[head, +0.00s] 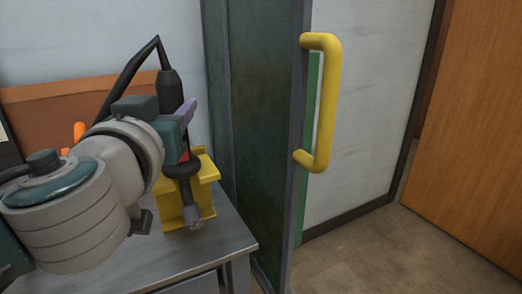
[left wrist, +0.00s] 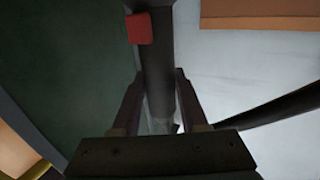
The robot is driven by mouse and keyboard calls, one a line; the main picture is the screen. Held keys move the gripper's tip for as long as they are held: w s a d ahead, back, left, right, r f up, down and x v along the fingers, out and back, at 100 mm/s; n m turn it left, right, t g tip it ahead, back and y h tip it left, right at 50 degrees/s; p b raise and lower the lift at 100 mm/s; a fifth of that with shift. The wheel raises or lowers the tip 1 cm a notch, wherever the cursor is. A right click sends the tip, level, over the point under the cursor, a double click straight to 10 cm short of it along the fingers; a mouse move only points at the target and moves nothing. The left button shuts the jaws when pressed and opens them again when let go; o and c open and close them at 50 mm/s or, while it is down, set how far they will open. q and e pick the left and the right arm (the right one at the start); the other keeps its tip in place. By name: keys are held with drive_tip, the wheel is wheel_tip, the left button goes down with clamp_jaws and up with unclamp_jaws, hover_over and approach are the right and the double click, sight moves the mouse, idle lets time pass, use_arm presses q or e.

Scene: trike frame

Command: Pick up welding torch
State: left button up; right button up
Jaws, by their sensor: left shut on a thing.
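The welding torch (head: 171,88) is a dark, roughly upright tool with a black cable looping from its top down to the left. A red part of it shows in the left wrist view, and its dark shaft (left wrist: 155,60) runs between my fingers. My left gripper (head: 184,128) is shut on the torch's body; its two fingers (left wrist: 159,82) stand either side of the shaft. The torch's lower end is at the yellow stand (head: 207,170); I cannot tell whether it still rests there. My right gripper is not in view.
The stand is on a grey metal bench (head: 225,238). An orange-brown panel (head: 50,105) is behind it. A dark green panel (head: 255,110) with a yellow handle (head: 327,100) stands close on the right. Beyond are open floor (head: 390,250) and a wooden door (head: 475,130).

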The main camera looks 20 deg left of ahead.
use_arm(q)
clamp_jaws()
drive_tip(key=shift+r, duration=0.1)
